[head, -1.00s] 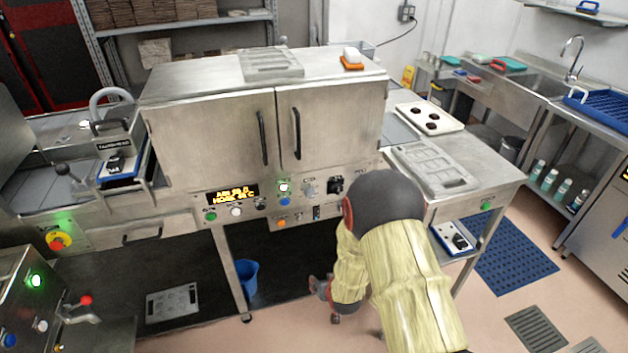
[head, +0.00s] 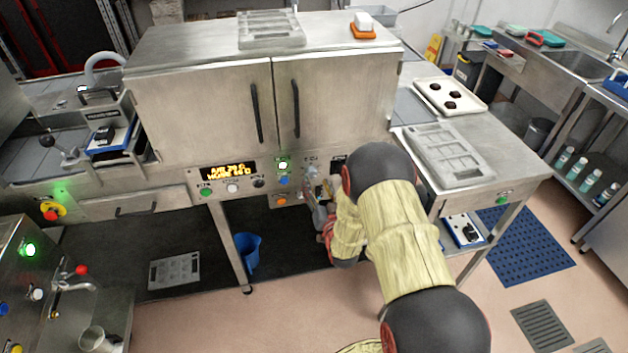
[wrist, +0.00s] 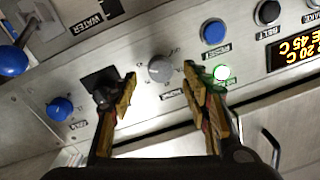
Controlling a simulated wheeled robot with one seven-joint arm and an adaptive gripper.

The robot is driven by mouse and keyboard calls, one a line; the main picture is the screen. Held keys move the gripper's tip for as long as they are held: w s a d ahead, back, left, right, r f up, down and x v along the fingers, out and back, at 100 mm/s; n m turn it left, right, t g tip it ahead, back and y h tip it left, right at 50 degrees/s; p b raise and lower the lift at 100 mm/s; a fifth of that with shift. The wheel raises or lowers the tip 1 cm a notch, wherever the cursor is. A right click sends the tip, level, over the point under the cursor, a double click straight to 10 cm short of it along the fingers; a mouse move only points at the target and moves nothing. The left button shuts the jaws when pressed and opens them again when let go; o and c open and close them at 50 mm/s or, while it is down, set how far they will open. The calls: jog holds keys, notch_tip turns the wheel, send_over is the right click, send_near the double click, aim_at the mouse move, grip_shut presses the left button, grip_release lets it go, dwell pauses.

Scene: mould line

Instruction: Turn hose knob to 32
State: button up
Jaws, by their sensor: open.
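The grey round hose knob (wrist: 160,68) sits on the metal panel with small marks around it and an upside-down label beside it that seems to read HOSE. My gripper (wrist: 160,71) is open, its two fingers on either side of the knob in the picture; I see no contact. In the head view my gripper (head: 324,196) is at the panel's right part, with the knob (head: 311,171) just above it. The orange display (wrist: 295,46) is partly cut off in the wrist view and shows "20 C" and "45 C"; in the head view its digits are blurred.
A black switch block (wrist: 104,88) stands close beside the left finger. A lit green button (wrist: 222,73) is close to the right finger, with a blue button (wrist: 213,31) above. A blue bucket (head: 247,253) stands below the oven (head: 205,110).

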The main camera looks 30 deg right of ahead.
aim_at(312, 176)
jog(key=shift+x, duration=1.7)
jog(key=shift+c, duration=0.5)
jog(key=c, duration=1.1)
